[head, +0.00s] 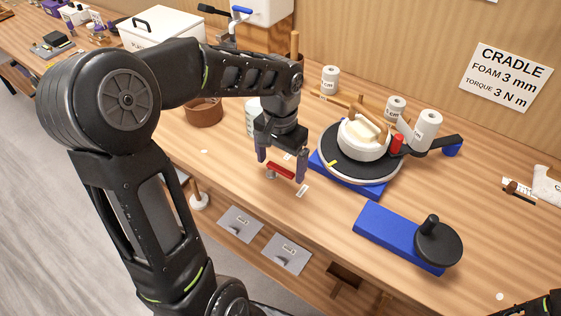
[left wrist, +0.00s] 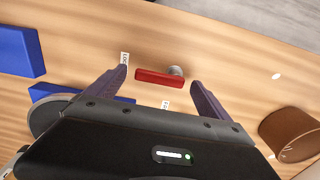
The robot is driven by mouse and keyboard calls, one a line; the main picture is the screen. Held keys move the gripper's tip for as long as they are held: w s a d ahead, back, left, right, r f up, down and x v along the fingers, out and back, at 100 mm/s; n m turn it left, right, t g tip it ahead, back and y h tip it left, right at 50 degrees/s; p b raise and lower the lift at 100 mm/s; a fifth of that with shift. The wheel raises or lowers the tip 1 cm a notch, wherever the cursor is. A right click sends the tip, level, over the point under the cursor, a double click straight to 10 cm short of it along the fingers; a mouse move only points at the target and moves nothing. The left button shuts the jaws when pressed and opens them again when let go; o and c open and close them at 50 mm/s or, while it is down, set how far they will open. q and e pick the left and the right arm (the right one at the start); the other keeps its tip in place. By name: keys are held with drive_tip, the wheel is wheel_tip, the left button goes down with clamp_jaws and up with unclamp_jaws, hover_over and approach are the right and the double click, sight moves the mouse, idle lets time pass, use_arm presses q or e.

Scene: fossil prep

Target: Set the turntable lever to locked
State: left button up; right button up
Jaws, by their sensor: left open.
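The turntable (head: 330,168) is a black disc with a pale rim on a blue base, with a round white cradle on top. A red lever (head: 280,170) on a grey pivot lies on the bench to the left of it. The red lever (left wrist: 158,78) also shows in the left wrist view, with its pivot at its right end. My left gripper (head: 281,168) is open above the lever, with one finger beyond each end. Its fingers (left wrist: 155,84) appear apart from the lever.
A blue block with a black knobbed disc (head: 438,246) sits at the front right. A brown bowl (head: 204,112) is left of the gripper. Grey cards (head: 287,254) are at the bench's front.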

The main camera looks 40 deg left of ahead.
sight(280, 168)
use_arm(q)
drive_tip(key=shift+r+b, duration=0.4)
drive_tip(key=shift+r, duration=3.5)
